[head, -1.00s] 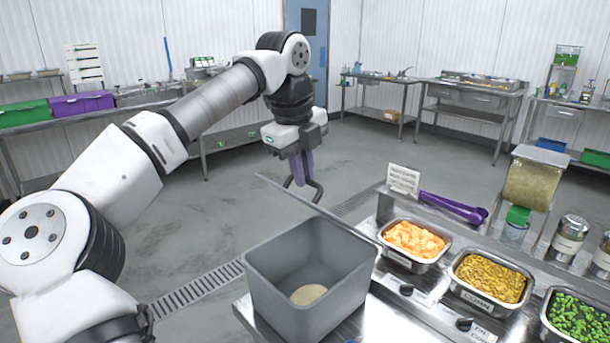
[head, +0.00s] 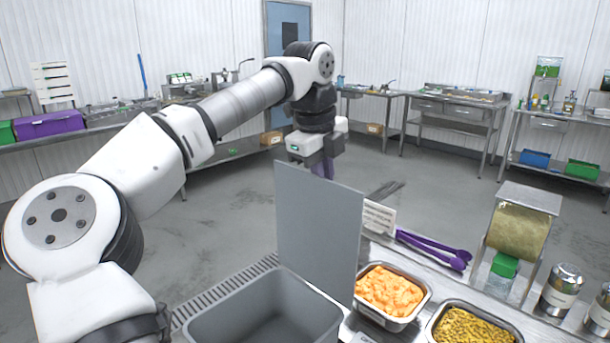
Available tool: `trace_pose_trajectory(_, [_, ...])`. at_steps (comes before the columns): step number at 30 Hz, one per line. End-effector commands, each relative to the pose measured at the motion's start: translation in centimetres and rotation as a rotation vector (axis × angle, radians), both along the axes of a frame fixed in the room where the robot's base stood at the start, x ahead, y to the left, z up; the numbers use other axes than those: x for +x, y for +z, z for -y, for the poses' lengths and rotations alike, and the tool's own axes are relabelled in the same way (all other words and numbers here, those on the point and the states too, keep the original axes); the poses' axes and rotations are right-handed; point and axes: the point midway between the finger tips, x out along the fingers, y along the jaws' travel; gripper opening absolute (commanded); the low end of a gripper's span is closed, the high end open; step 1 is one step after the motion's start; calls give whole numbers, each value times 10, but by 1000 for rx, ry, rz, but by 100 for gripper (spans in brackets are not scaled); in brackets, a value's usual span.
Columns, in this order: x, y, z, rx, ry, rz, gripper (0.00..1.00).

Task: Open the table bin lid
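The grey table bin (head: 212,318) stands at the lower middle of the head view, cut off by the frame's bottom edge. Its flat grey lid (head: 318,232) stands nearly upright along the bin's far side, so the top is open. I see into the bin's upper part; its floor is out of frame. My gripper (head: 322,170) is just beyond the lid, pointing down.
Right of the bin are a pan of orange food (head: 390,293), a corn pan (head: 470,325), purple tongs (head: 435,248), a white sign (head: 378,217) and a dispenser (head: 518,235) on the steel counter. Open floor lies beyond, with benches along the walls.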

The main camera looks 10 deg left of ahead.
Motion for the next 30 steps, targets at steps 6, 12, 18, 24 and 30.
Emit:
trace_pose_trajectory(6, [13, -6, 14, 2, -3, -9, 0])
trace_pose_trajectory(12, [18, -8, 18, 2, 0, -6, 0])
trace_pose_trajectory(18, [20, -8, 19, 1, 1, -3, 0])
trace_pose_trajectory(24, [20, -7, 18, 0, 2, -1, 0])
trace_pose_trajectory(30, [20, -7, 18, 1, 3, -1, 33])
